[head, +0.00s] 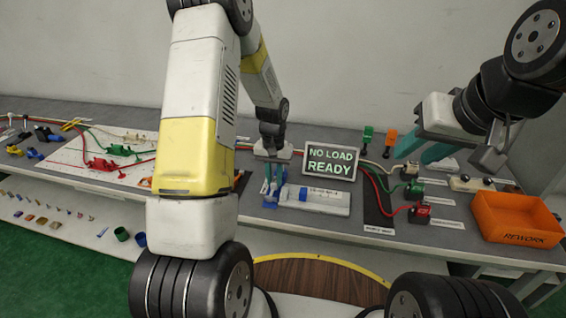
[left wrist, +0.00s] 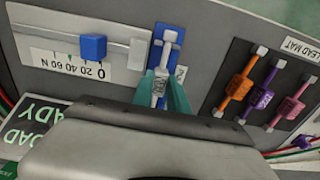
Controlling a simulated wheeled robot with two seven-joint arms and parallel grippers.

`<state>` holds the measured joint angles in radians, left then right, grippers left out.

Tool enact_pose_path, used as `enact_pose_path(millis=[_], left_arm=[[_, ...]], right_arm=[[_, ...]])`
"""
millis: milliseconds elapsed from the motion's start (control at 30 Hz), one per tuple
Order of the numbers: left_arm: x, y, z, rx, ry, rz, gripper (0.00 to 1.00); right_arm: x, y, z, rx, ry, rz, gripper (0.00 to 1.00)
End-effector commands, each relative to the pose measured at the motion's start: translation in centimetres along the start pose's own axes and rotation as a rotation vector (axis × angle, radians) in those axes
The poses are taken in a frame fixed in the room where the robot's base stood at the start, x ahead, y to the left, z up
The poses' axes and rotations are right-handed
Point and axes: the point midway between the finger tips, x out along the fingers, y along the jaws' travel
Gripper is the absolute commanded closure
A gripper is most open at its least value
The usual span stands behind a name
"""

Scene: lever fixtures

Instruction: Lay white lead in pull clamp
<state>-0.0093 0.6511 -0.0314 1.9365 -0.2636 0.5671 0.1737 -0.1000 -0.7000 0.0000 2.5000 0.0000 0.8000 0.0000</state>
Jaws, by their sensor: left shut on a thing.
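My left gripper (head: 270,190) is over the middle of the bench, at the left end of the pull fixture (head: 320,199). In the left wrist view its teal fingers (left wrist: 162,95) are shut on the white lead (left wrist: 160,87). The lead's far end points to the blue pull clamp (left wrist: 167,45); I cannot tell if it rests inside. A blue slider (left wrist: 93,46) sits near 0 on the fixture's newton scale. My right gripper (head: 420,149) is raised at the right, its teal fingers apart and empty.
A sign (head: 331,161) reads NO LOAD READY. The dark lead mat (left wrist: 262,90) holds orange, purple and reddish leads. Green (head: 414,190) and red (head: 420,213) blocks with cables stand right of the fixture. An orange REWORK bin (head: 515,220) is at the far right.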

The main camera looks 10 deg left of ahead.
Motion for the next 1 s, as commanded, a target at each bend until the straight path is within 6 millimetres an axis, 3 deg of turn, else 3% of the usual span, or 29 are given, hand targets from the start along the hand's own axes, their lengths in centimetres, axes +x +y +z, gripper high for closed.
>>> enact_pose_path(millis=[1000], left_arm=[[1.3,0.0,0.0,0.000,0.000,0.000,1.00]], right_arm=[[0.0,0.0,0.0,0.000,0.000,0.000,0.64]])
